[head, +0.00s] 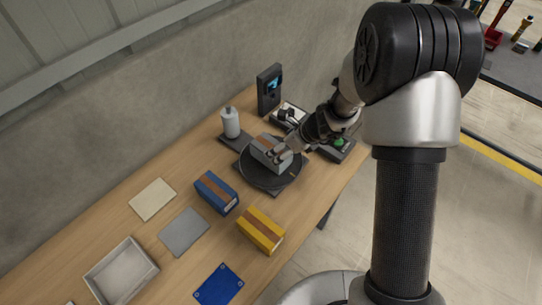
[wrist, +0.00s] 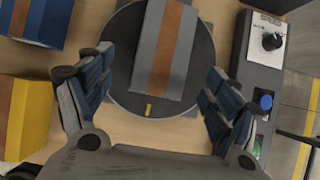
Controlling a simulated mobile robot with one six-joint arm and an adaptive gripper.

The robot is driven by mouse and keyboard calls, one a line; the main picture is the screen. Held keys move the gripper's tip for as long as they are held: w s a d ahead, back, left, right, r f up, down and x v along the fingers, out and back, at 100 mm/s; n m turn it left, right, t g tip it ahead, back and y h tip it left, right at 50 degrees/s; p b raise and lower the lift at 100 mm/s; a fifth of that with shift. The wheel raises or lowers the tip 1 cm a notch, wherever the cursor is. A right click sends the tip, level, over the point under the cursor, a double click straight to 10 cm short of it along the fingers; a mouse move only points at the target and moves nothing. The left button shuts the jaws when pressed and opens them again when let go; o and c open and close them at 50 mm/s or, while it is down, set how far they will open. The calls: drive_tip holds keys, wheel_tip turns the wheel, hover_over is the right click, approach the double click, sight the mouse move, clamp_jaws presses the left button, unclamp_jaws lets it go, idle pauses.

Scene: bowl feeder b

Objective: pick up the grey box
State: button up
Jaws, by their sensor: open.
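The grey box (head: 265,143) has a brown stripe along its top and sits on a round dark plate (head: 258,179). In the wrist view the grey box (wrist: 146,52) is upper centre, between the two fingers, and runs past the top edge. My gripper (head: 283,155) is at the near side of the box in the head view and partly covers it. In the wrist view my gripper (wrist: 158,72) is open. A gap shows between each finger and the box; I cannot tell the height difference.
A blue box (head: 216,192) and a yellow box (head: 260,230) stand left of and in front of the plate. A white bottle (head: 231,123) stands behind it. A control box with a knob (wrist: 262,65) is close on the right. A tray (head: 121,270) lies front left.

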drive_tip(key=x, duration=0.3)
drive_tip(key=b+x, duration=0.1)
drive_tip(key=x, duration=0.1)
drive_tip(key=b+x, duration=0.1)
drive_tip(key=x, duration=0.2)
drive_tip(key=shift+w+a+f, duration=0.1)
drive_tip(key=shift+w+a, duration=0.1)
drive_tip(key=shift+w, duration=0.25)
drive_tip(key=shift+c, duration=0.2)
drive_tip(key=c, duration=1.6)
drive_tip(key=shift+o, duration=0.2)
drive_tip(key=shift+r, duration=0.2)
